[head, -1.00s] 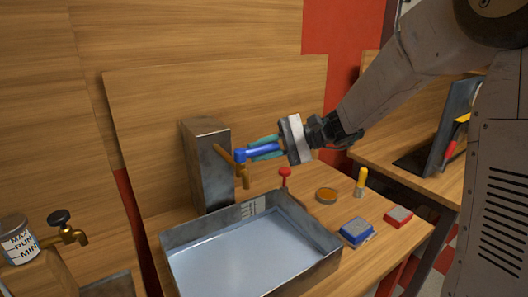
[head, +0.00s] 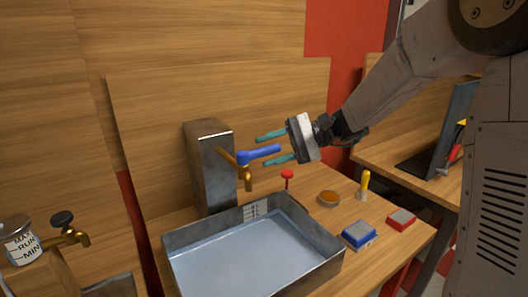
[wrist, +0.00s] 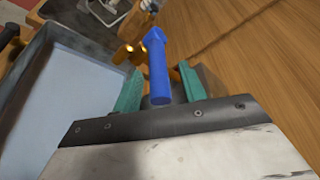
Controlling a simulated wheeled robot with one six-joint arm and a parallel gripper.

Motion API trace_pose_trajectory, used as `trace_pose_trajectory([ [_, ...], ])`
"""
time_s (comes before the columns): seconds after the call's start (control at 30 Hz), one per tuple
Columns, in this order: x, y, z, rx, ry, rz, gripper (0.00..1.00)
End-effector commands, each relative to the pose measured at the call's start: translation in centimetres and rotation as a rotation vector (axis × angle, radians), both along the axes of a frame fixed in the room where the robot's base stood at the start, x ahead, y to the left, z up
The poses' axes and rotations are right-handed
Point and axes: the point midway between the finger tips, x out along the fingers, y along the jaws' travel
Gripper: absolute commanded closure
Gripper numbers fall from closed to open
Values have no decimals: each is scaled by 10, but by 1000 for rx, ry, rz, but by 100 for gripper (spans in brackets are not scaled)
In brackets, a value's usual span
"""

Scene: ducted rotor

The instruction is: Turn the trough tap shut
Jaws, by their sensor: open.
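The trough tap is a brass spout (head: 246,180) on a grey metal post (head: 213,165) behind the trough. Its blue lever handle (head: 260,154) points right, toward my gripper (head: 276,147). My gripper is open, with one green finger above and one below the lever's free end in the head view. In the wrist view, the blue lever (wrist: 157,68) lies between the two green fingers (wrist: 160,88), with gaps on both sides. The metal trough (head: 318,264) stands below the spout and holds a pale, water-like surface.
A red knob (head: 287,174), an orange-topped round dish (head: 328,198), a yellow-handled tool (head: 364,184), a blue block (head: 358,234) and a red block (head: 400,219) stand right of the trough.

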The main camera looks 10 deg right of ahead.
Motion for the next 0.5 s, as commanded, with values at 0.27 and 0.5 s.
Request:
trace_pose_trajectory([
  [0.27,2,-46,10,0,-1,-2,59],
  [0.5,2,-58,13,1,0,0,59],
])
